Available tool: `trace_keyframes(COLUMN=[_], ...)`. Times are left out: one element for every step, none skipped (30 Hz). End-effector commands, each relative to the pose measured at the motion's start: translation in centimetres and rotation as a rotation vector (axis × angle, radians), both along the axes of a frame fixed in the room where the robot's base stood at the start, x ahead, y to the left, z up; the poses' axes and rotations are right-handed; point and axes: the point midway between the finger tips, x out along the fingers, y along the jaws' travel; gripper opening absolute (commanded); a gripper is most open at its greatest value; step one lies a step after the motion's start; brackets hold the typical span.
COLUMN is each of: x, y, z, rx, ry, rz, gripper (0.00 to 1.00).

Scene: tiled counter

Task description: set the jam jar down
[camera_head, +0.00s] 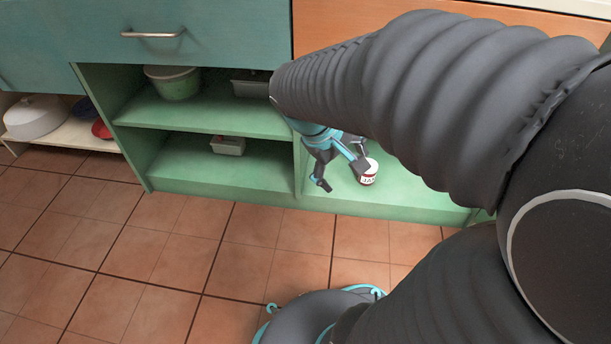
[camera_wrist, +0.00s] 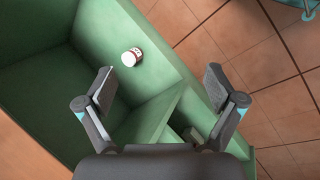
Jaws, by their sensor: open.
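The jam jar (camera_head: 368,173) is small, with a white label and a red band, and stands on the green bottom shelf (camera_head: 410,197) of the right cupboard compartment. It also shows in the wrist view (camera_wrist: 131,57), beyond the left fingertip and apart from both fingers. My gripper (camera_head: 341,177) is at the opening of this compartment, its fingers spread wide with nothing between them. In the head view one finger overlaps the jar's edge. In the wrist view my gripper (camera_wrist: 165,88) is open and empty.
A green upright panel (camera_head: 299,168) divides the cupboard just left of my gripper. A white dish (camera_head: 34,117) sits at far left. The tiled floor in front is clear.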

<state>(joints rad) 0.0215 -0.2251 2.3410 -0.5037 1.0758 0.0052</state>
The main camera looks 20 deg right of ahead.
Motion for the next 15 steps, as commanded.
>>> trace_keyframes(x=[-0.7, -1.1, -1.6, -2.0, -2.4, -2.8, -3.2, -3.5, -3.9, -4.2, -4.5, -4.8, -5.1, -5.3, -5.5], y=[1.0, 1.6, 2.4, 3.0, 3.6, 4.5, 5.1, 5.6, 6.4, 6.9, 7.4, 8.0, 8.4, 8.7, 9.1], z=[0.7, 1.1, 1.5, 1.8, 2.2, 2.6, 2.9, 3.3, 3.7, 4.0, 4.3, 4.6, 4.8, 5.0, 5.3], rx=[0.043, 0.071, 0.108, 0.136, 0.165, 0.203, 0.232, 0.260, 0.296, 0.322, 0.346, 0.375, 0.396, 0.415, 0.434], ry=[-0.057, -0.090, -0.132, -0.165, -0.197, -0.239, -0.272, -0.301, -0.341, -0.368, -0.394, -0.426, -0.448, -0.465, -0.486], rz=[-0.013, -0.022, -0.033, -0.041, -0.048, -0.058, -0.065, -0.071, -0.079, -0.084, -0.089, -0.094, -0.098, -0.101, -0.104], gripper=[0.93, 0.93, 0.93, 0.93, 0.93, 0.93, 0.93, 0.93, 0.93, 0.93, 0.93, 0.93, 0.93, 0.93, 0.93])
